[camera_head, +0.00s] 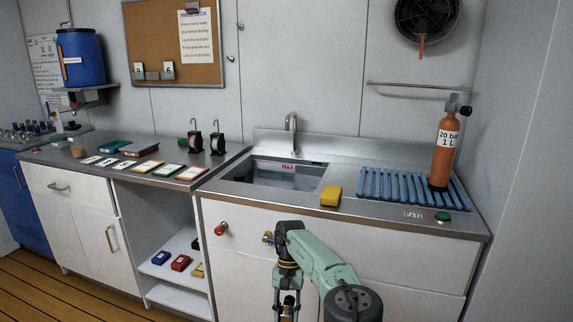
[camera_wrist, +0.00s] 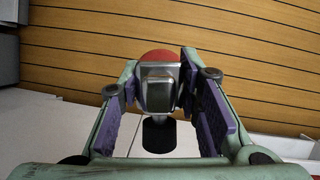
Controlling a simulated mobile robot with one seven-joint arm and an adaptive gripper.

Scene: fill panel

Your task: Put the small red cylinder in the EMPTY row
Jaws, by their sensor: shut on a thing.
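My gripper (camera_head: 288,303) is low in front of the sink cabinet in the head view, pointing down. In the wrist view, my gripper (camera_wrist: 160,82) has its purple-padded fingers on both sides of the small red cylinder (camera_wrist: 159,56). Its grey metal valve block lies between the fingers, with a black knob toward the camera. Only a rounded red edge shows beyond the block; most of the body is hidden. In the head view the held thing is small and mostly covered by the fingers. I cannot make out a row marked EMPTY.
A larger orange cylinder (camera_head: 443,155) labelled 20 bar 1 L stands on the blue slatted rack (camera_head: 395,186). A yellow block (camera_head: 331,196) sits at the sink's front edge. Cards, flat cases and two black gauges (camera_head: 217,142) occupy the left counter. Small blocks lie on the open shelf (camera_head: 185,248).

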